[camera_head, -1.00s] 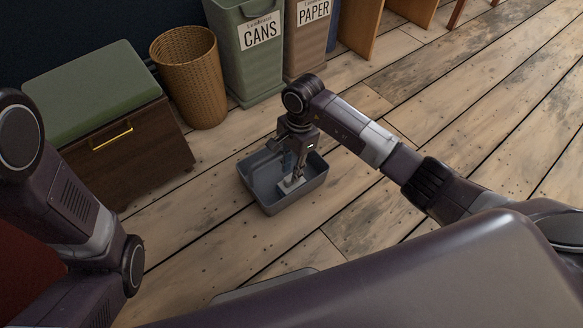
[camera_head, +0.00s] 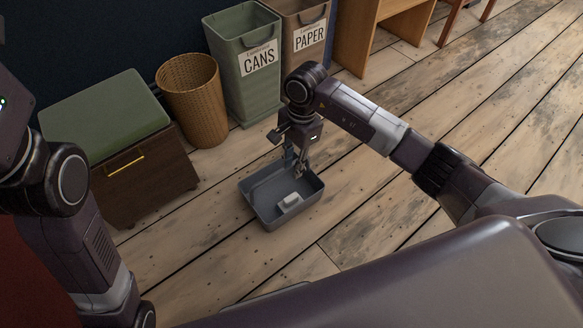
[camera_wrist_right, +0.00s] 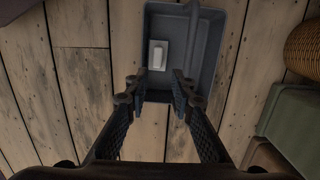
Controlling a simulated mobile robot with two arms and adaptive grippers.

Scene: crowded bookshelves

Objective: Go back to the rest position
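My right gripper (camera_head: 297,168) hangs over the back part of a grey bin (camera_head: 272,222) on the wooden floor. In the right wrist view my right gripper (camera_wrist_right: 160,88) has its two fingers apart with nothing between them. A small white block (camera_head: 290,201) lies in the bin, and it also shows in the right wrist view (camera_wrist_right: 158,55), beyond the fingertips. The grey bin shows there too (camera_wrist_right: 238,30). My left arm stands at the left edge of the head view, but its gripper is outside the picture.
A brown cabinet with a green cushion (camera_head: 105,112) and a wicker basket (camera_head: 193,100) stand at the back left. A green CANS bin (camera_head: 245,85) and a brown PAPER bin (camera_head: 298,50) stand behind the grey bin. Wooden furniture (camera_head: 385,30) is at the back. The floor to the right is clear.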

